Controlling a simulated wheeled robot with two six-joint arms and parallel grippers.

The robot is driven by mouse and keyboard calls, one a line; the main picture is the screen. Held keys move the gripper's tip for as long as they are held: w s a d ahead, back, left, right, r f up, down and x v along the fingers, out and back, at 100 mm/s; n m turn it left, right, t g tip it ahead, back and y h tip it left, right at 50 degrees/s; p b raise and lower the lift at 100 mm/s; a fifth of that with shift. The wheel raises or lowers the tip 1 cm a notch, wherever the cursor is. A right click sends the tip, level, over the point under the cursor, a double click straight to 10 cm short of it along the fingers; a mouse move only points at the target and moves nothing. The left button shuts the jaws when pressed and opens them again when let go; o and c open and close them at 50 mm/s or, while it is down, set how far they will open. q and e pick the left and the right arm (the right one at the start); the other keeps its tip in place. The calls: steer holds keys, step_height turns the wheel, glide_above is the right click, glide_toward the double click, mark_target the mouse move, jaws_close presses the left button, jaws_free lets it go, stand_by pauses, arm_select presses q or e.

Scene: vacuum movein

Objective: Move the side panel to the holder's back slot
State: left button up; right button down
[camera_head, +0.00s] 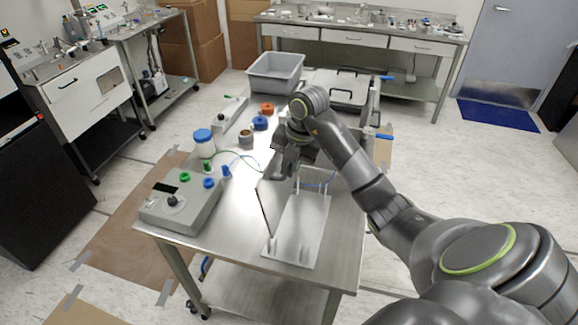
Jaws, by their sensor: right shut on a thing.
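The holder (309,222) is a pale flat plate with short upright posts, lying near the front right of the steel table. A thin side panel (264,211), seen nearly edge-on as a dark slanting line, stands at the holder's left side. The contact is small and partly hidden by the gripper. I cannot tell whether the panel's lower edge touches the holder. A thin blue edge (321,184) shows near the back posts. My left gripper is out of view.
A grey control box (182,207) stands at the table's front left. A blue-lidded jar (204,143), small coloured caps and thin cables lie behind it. A grey bin (275,72) and a lidded metal box (335,88) stand at the back. My right arm covers the table's right edge.

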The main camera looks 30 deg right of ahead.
steer(key=shift+f, duration=0.15)
steer(key=shift+b+x, duration=1)
steer(key=shift+x, duration=0.05)
steer(key=shift+s+d+f, duration=0.1)
steer(key=shift+s+f, duration=0.05)
steer(key=shift+f+b, duration=0.5)
steer(key=shift+b, duration=0.05)
steer(key=shift+f, duration=0.15)
stand_by(0.4)
steer(key=shift+f+b, duration=0.25)
steer(key=shift+b, duration=0.15)
steer(key=shift+s+f+b, duration=0.2)
steer(key=shift+f+b, duration=0.35)
steer(key=shift+f, duration=0.1)
